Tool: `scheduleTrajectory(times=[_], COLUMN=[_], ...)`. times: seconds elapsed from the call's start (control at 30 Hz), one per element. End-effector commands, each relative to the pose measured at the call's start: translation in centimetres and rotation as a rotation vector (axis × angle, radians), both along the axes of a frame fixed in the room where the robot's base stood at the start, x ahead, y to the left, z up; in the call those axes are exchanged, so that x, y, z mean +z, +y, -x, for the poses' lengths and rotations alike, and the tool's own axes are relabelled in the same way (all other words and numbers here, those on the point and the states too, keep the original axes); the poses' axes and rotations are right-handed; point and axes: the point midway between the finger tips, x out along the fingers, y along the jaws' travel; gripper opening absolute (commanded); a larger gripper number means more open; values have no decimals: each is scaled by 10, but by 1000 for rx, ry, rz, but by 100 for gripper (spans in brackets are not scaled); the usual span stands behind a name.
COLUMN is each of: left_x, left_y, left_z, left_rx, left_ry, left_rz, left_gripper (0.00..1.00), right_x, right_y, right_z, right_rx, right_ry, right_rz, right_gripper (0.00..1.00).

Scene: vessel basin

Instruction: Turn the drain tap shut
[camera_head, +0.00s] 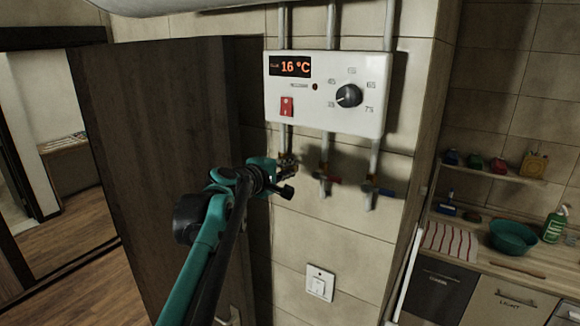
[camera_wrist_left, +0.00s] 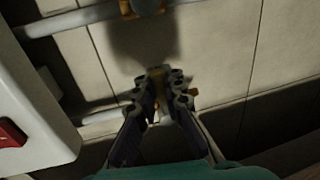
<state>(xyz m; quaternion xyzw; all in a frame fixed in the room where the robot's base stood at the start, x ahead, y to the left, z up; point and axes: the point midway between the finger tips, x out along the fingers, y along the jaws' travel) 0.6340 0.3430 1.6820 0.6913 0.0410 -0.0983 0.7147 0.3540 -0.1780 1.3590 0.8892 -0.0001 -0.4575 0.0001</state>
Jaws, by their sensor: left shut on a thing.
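The drain tap (camera_head: 286,160) appears to be the leftmost of three taps on the pipes under the white water heater panel. My left gripper (camera_head: 286,184) is at this tap, and its fingers cover most of it. In the left wrist view the gripper (camera_wrist_left: 166,88) is shut on a small yellowish part of the tap (camera_wrist_left: 156,72) between its fingertips. The angle of the tap handle is hidden. My right gripper is not in view.
The heater panel (camera_head: 325,92) reads 16 °C, with a red switch (camera_head: 287,106) and a black dial (camera_head: 348,96). A red-handled tap (camera_head: 325,178) and a blue-handled tap (camera_head: 371,190) are close on the right. A dark door (camera_head: 150,130) stands left, a light switch (camera_head: 320,283) below.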

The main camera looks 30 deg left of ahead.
Motion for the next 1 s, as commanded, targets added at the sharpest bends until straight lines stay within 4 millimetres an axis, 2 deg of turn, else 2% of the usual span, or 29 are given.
scheduleTrajectory(times=[0.67, 0.7, 0.77, 1.0], left_x=[-4, -4, -4, -3], left_y=[0, 0, 0, 0], left_z=[0, 0, 0, 0], left_rx=[-2, -2, -2, -1], left_ry=[-3, -2, -3, -3], left_rz=[-60, -60, -59, -57], left_gripper=[0, 19, 31, 31], right_x=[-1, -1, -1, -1], right_y=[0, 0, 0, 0], right_z=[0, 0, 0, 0], right_rx=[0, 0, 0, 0], right_ry=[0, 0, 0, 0], right_rz=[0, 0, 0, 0], right_gripper=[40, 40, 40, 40])
